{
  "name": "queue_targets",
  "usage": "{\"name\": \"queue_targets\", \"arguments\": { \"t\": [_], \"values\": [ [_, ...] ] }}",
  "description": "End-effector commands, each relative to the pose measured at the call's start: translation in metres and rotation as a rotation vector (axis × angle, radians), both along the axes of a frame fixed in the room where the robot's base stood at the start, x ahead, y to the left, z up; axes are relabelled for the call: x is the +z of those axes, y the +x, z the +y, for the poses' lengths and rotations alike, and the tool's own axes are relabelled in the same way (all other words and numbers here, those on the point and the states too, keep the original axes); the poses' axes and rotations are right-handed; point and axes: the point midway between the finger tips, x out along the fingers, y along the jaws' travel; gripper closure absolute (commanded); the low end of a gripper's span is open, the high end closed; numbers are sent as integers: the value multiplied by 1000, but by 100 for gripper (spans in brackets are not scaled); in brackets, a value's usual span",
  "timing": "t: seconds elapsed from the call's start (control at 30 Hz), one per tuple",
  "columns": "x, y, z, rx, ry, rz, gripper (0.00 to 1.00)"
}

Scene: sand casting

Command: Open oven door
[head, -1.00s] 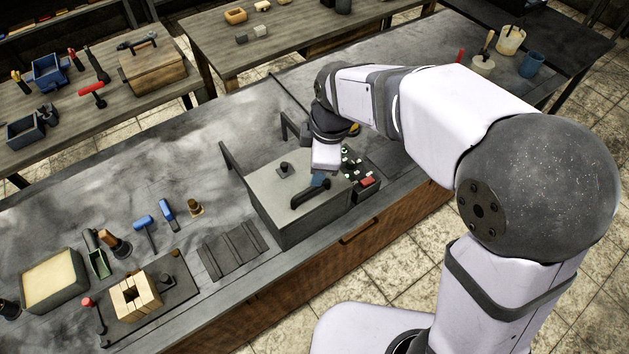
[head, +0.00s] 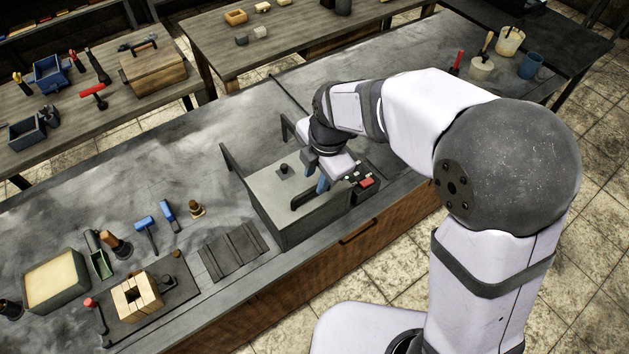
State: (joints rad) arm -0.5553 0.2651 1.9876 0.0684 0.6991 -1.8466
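The oven is a grey box (head: 275,212) on the long bench, with a light grey lid on top that lies flat. A black bar handle (head: 300,201) runs along the lid's front right part, and a small dark knob (head: 284,169) stands behind it. My gripper (head: 316,173) is over the right part of the lid, at the far end of the handle.
A control panel with a red button (head: 366,183) adjoins the oven's right side. Dark upright brackets (head: 228,160) stand behind the oven. A ribbed dark plate (head: 234,250), blue-headed tools and a wooden block mould (head: 137,297) lie to the left.

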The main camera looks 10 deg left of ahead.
Motion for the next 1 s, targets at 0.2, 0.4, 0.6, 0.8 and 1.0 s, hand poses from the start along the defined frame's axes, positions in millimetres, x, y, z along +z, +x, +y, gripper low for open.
{"name": "queue_targets", "arguments": {
  "t": [0.2,0.4,0.6,0.8,1.0],
  "values": [
    [-26,3,3,0,-2,4,71],
    [-39,5,6,0,-1,1,71],
    [-43,6,6,0,0,0,71],
    [-42,6,6,0,0,0,83],
    [-42,6,6,0,0,0,100]
  ]
}}
